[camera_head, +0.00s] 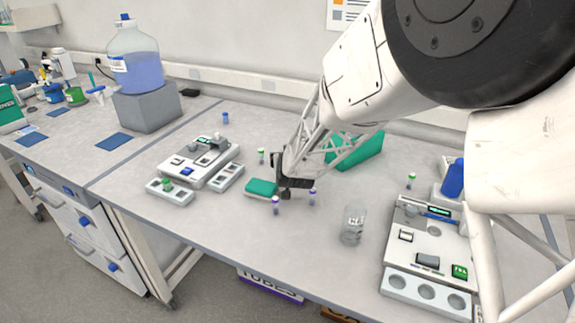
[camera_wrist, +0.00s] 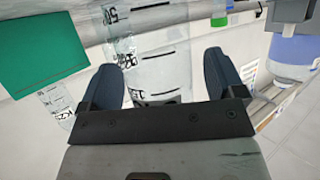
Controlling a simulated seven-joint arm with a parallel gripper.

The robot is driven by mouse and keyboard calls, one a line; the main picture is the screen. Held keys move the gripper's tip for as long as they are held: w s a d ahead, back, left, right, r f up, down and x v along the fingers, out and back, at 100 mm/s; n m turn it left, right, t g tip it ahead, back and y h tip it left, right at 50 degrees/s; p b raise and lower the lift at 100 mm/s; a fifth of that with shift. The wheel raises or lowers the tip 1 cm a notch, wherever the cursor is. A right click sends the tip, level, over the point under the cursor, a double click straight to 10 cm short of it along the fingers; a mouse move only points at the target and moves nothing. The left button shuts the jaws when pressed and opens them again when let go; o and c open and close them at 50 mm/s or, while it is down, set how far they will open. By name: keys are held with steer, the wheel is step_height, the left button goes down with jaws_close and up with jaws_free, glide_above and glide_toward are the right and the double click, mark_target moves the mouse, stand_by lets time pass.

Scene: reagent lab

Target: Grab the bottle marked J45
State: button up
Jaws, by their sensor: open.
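Several small vials stand on the bench, and I cannot read which one is marked J45. Two purple-capped vials, one to the left (camera_head: 275,205) and one to the right (camera_head: 312,197), stand near my gripper (camera_head: 290,188). A green-capped vial (camera_head: 261,156) stands behind it to the left. My gripper (camera_wrist: 163,75) is open in the wrist view. A clear vessel with black markings (camera_wrist: 160,70) shows between its fingers, with no visible grip on it. Another clear marked vessel (camera_wrist: 57,98) is at the left; its lettering is not clearly readable.
A glass beaker (camera_head: 353,225) stands front right of my gripper. A green box (camera_head: 262,188) lies close by on the left. White devices stand at left (camera_head: 202,162) and right (camera_head: 425,245). A large blue-liquid bottle (camera_head: 136,65) sits on a grey block.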

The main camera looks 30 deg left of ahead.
steer(key=shift+c, duration=0.4)
steer(key=c, duration=0.9)
steer(key=shift+c, duration=0.2)
steer(key=shift+r, duration=5.05)
